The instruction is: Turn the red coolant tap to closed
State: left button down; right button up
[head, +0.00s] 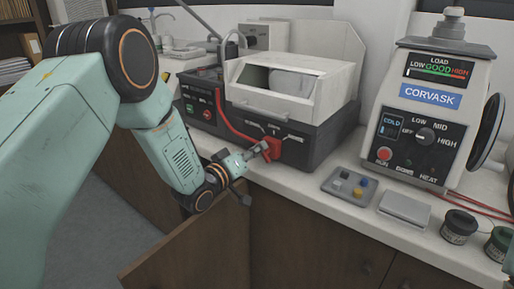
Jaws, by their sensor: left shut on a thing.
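The red coolant tap (272,148) is on the front of the dark-based machine (328,139) with the white hood, at the middle of the head view. A red hose runs down to it from the machine's left side. My left gripper (261,151) is at the tap, its fingers shut on it. The fingers hide part of the tap, and its exact angle is hard to read.
The mounting press (434,108) stands on the right of the white counter. In front are a grey tray (334,186) with small pieces, a grey box (404,208) and dark jars (459,226). A brown cabinet door (195,250) stands open below my left arm.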

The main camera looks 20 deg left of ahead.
pick_arm(q)
jog(key=shift+s+d+f+n, duration=0.15)
jog(key=shift+s+f+n, duration=0.05)
jog(key=shift+f+n, duration=0.25)
jog(key=c, duration=1.6)
grip_release()
jog(key=shift+c, duration=0.2)
jog(key=shift+o, duration=1.3)
jog(key=shift+r, duration=0.15)
jog(key=shift+w, duration=0.1)
jog(key=shift+r, duration=0.1)
jog(key=v, duration=1.2)
